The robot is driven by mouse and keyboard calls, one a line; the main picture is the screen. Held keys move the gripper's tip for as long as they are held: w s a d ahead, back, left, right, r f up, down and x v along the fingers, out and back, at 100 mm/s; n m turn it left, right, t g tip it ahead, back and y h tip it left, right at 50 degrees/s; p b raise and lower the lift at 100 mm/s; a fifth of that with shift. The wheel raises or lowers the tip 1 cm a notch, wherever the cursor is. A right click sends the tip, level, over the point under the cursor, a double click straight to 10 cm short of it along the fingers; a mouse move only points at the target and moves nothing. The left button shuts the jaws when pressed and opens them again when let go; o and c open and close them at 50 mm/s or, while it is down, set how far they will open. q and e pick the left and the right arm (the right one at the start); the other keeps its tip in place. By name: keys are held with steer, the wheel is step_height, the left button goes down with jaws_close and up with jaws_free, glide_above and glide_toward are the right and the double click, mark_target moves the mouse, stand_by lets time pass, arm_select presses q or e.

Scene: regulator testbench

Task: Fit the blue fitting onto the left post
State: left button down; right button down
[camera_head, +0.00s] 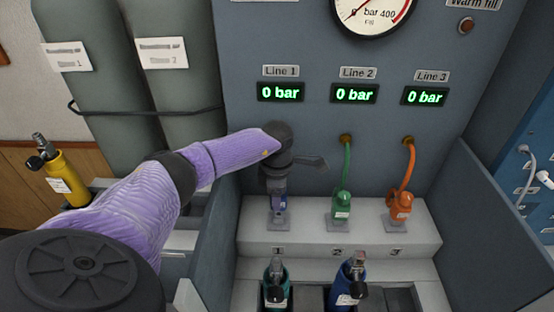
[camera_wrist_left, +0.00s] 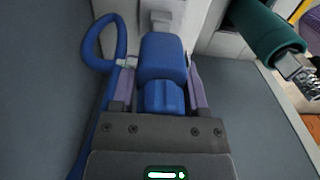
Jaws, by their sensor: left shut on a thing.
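The blue fitting (camera_head: 281,203) is mostly hidden by my left gripper (camera_head: 277,192) in the head view. The left wrist view shows the fitting (camera_wrist_left: 163,58) between the two fingers, with its blue hose (camera_wrist_left: 88,45) looping at the left. My left gripper is shut on it and points down over the left post (camera_head: 277,222), above label 1. The fitting's lower end is at or just above the post; I cannot tell whether it is seated. The post's grey base (camera_wrist_left: 160,20) shows beyond the fitting in the wrist view. My right gripper is not in view.
Right of it, a green fitting (camera_head: 342,203) and an orange fitting (camera_head: 400,205) sit on posts 2 and 3. A teal cylinder (camera_head: 274,290) and a blue cylinder (camera_head: 350,290) stand in front. Grey side walls (camera_head: 485,215) flank the bench. A yellow cylinder (camera_head: 66,178) stands at far left.

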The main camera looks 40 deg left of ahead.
arm_select(q)
steer(key=shift+f+b, duration=1.4)
steer(key=shift+f, duration=0.3)
stand_by(0.4)
jaws_free()
step_height(320, 180, up, 10)
steer(key=shift+r+p, duration=0.1)
steer(key=shift+p, duration=0.8)
